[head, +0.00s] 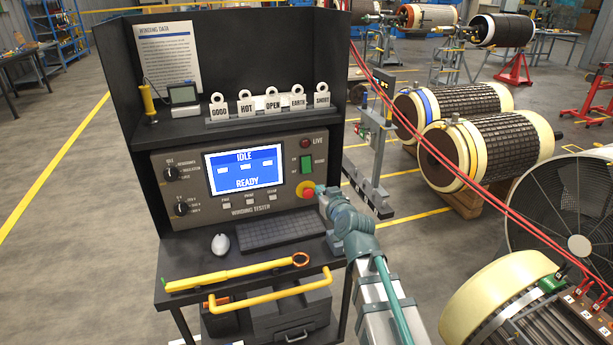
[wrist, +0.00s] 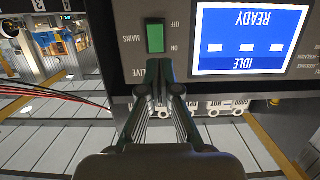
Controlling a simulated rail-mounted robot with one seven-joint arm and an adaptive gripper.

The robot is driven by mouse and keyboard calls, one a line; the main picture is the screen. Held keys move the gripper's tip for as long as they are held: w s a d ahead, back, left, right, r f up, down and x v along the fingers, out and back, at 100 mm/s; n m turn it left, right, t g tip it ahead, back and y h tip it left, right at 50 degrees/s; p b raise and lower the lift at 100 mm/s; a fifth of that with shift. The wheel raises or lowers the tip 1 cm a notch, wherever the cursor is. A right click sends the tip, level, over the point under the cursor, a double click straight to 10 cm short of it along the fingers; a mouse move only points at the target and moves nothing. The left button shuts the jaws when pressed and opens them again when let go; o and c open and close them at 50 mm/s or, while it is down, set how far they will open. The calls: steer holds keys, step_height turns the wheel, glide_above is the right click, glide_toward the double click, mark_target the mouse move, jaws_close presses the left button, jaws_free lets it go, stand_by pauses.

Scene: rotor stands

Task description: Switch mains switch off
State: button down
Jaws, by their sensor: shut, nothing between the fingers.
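The mains switch (head: 307,164) is a green rocker on the right of the winding tester's grey panel. In the wrist view, which is upside down, the green mains switch (wrist: 156,36) sits beside the labels MAINS, OFF and ON. Its rocker tilt is hard to tell. My gripper (head: 321,191) is at the panel's lower right, by the red stop button. In the wrist view my gripper (wrist: 161,90) has its fingertips together and empty, just below the switch in the picture, over the LIVE label area. I cannot tell whether it touches the panel.
The red stop button (head: 307,190) with its yellow surround is close to my gripper. The tester screen (head: 244,169) reads IDLE and READY. A red LIVE lamp (head: 305,143) is above the switch.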

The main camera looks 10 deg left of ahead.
mark_target(305, 173)
steer(key=p+x, duration=0.4)
steer(key=x, duration=0.8)
steer(key=shift+w+a, duration=0.15)
steer(key=shift+w, duration=0.1)
steer(key=shift+x, duration=0.8)
steer(key=shift+f, duration=0.1)
steer(key=shift+f+b, duration=0.25)
steer(key=shift+b, duration=0.3)
steer(key=shift+b, duration=1.05)
